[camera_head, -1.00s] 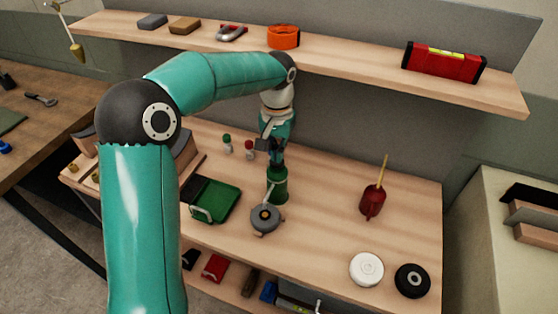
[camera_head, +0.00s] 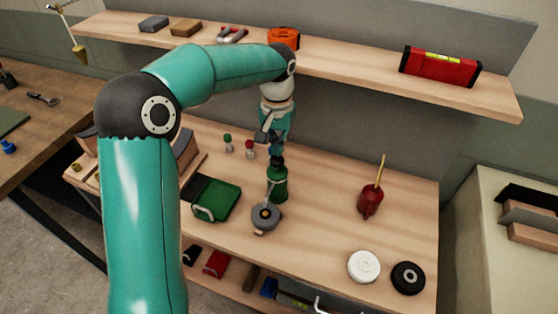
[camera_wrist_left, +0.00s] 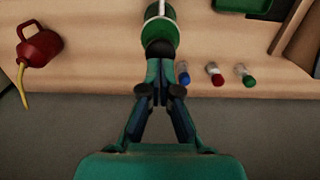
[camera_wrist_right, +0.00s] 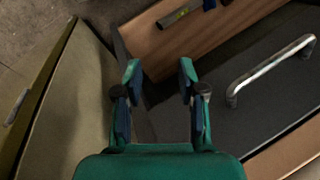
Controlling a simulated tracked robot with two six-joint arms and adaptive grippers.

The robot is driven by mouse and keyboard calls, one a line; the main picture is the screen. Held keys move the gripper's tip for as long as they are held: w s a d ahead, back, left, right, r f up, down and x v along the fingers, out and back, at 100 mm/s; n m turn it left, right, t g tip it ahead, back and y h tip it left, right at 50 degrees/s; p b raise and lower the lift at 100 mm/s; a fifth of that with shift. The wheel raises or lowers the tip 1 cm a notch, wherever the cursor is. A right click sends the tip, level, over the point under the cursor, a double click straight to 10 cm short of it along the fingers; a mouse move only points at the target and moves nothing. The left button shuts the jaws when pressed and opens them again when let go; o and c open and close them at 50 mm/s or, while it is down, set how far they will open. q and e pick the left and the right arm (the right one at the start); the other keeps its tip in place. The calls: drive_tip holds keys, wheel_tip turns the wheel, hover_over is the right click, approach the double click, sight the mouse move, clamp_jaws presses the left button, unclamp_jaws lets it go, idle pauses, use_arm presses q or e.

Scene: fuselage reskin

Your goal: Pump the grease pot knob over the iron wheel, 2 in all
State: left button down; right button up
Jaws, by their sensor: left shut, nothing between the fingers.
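The green grease pot (camera_head: 278,190) stands upright on the bench with its dark round knob (camera_head: 277,162) on top. The grey iron wheel (camera_head: 265,216) lies directly in front of the pot, with a small orange-ringed hub. My left gripper (camera_head: 276,150) points down right over the knob. In the left wrist view its fingertips (camera_wrist_left: 160,68) are shut and empty at the black knob (camera_wrist_left: 158,48); I cannot tell whether they touch it. The pot (camera_wrist_left: 160,25) shows beyond. My right gripper (camera_wrist_right: 160,70) is open and empty, seen only in its wrist view.
A green tray (camera_head: 216,200) lies left of the pot, and small bottles (camera_head: 249,149) stand behind. A red oil can (camera_head: 370,200), a white disc (camera_head: 364,266) and a black wheel (camera_head: 408,278) are to the right. A drawer handle (camera_wrist_right: 270,70) is near my right gripper.

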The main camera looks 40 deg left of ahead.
use_arm(q)
drive_tip(key=shift+f, duration=0.2)
drive_tip(key=shift+f+b, duration=1)
drive_tip(key=shift+f, duration=0.25)
drive_tip(key=shift+r+p, duration=1.25)
drive_tip(key=shift+r, duration=0.2)
drive_tip(key=shift+r, duration=0.15)
wheel_tip(320, 180, up, 5)
drive_tip(key=p, duration=0.4)
